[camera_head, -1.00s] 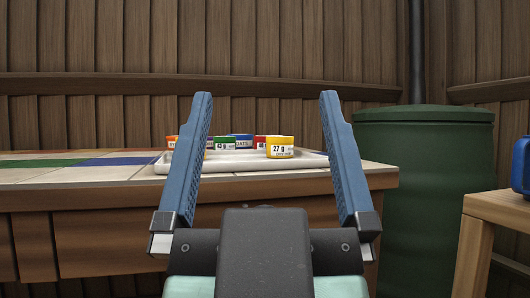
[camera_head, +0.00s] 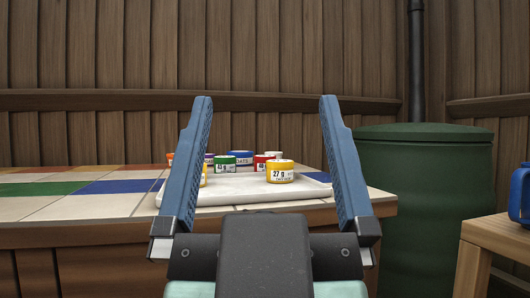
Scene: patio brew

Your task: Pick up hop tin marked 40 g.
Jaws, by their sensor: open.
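Several small tins stand on a white tray (camera_head: 240,192) on the tiled table. None of their labels clearly reads 40 g. The nearest full one is a yellow tin (camera_head: 280,172) marked 27 g. Behind it are a green tin (camera_head: 225,164) with a label too small to read surely, a red tin (camera_head: 262,163), a blue tin (camera_head: 242,158), and parts of a purple tin (camera_head: 209,159) and a white one (camera_head: 274,154). Another yellow tin (camera_head: 204,173) is mostly hidden by my left finger. My gripper (camera_head: 265,98) is open and empty, its fingers in front of the tray.
The table (camera_head: 80,208) has coloured tiles, bare to the left of the tray. A green barrel (camera_head: 430,190) stands to the right. A wooden stand (camera_head: 490,240) with a blue object (camera_head: 520,193) is at far right. A plank wall closes the back.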

